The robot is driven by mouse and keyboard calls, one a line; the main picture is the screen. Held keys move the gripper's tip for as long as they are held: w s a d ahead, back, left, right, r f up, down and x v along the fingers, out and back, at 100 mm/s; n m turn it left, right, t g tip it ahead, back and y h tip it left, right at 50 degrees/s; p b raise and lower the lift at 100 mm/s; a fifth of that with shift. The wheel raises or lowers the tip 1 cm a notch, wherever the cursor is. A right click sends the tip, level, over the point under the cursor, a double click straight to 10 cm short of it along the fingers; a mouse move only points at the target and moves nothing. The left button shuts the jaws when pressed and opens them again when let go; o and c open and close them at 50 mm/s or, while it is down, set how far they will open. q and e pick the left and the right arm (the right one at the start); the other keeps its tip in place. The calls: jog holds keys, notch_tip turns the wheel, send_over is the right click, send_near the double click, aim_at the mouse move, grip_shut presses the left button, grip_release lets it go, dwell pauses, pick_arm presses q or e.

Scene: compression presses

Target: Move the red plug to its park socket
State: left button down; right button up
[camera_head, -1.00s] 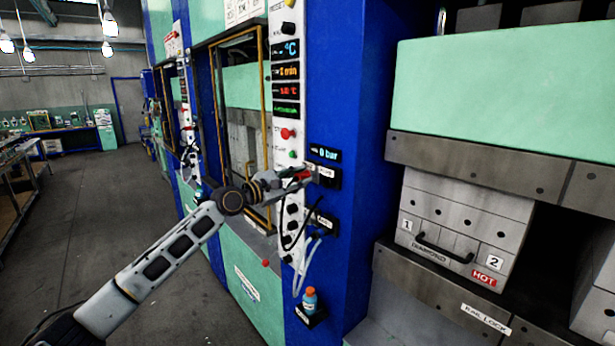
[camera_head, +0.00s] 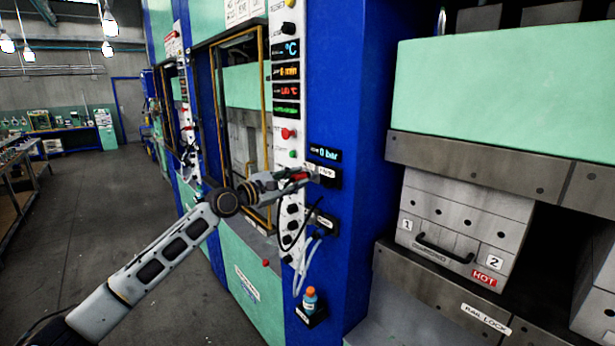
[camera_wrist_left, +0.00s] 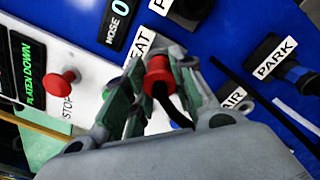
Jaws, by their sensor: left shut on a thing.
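My right gripper is not in view.
A lower black box (camera_head: 325,222) holds hoses; a PARK label (camera_wrist_left: 275,58) and blue connector (camera_wrist_left: 298,75) show near AIR. A red stop button (camera_wrist_left: 62,80) is at left. A bottle (camera_head: 310,300) stands on a small shelf below. The hot mould (camera_head: 455,225) is right.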

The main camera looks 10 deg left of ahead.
pick_arm(q)
jog(key=shift+v, duration=0.95)
dwell(0.9)
jog(key=shift+v, duration=1.8)
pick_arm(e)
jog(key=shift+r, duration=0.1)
pick_arm(q)
jog(key=shift+s+r, duration=0.1)
dwell(0.6)
